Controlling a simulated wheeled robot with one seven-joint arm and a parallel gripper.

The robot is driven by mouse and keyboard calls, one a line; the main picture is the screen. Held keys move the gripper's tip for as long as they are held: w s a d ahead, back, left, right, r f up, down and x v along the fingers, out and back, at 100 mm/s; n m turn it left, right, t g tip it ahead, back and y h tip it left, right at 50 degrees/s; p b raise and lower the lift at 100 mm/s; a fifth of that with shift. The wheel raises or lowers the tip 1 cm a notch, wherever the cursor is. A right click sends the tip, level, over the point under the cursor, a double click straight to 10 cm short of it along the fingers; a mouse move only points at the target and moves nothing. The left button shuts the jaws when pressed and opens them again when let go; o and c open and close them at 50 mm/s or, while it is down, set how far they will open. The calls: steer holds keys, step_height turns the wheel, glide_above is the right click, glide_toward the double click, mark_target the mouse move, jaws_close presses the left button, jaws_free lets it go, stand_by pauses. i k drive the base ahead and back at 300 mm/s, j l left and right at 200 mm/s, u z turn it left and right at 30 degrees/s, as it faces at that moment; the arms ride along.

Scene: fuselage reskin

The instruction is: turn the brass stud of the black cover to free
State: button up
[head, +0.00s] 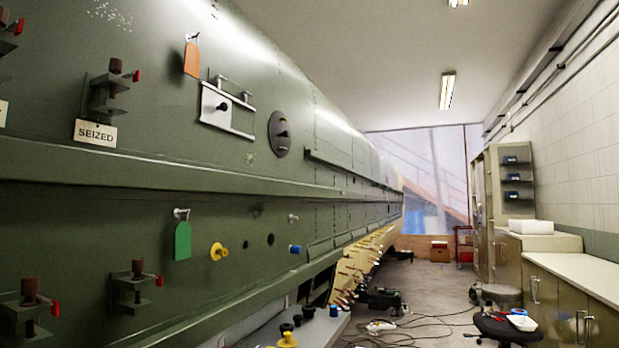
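A dark, nearly black oval cover (275,145) sits on the green fuselage side, right of a white plate. A small dark raised piece (283,133) stands out at its middle. It may be the stud, but its brass colour and its turn position cannot be made out at this size. My gripper is not in view.
The white plate (242,121), an orange tag (191,60), a green tag (182,241), a yellow knob (217,251) and several clamps with red handles (137,75) stick out from the skin. A "SEIZED" sign (95,133) hangs there. Cables (420,325) and stools (507,330) occupy the floor at right.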

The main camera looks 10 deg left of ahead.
mark_target(280, 133)
steer(key=i+l+u, duration=0.1)
steer(key=i+u, duration=0.35)
steer(key=i+l+u, duration=0.7)
steer(key=i+u, duration=0.15)
steer(key=i, duration=0.1)
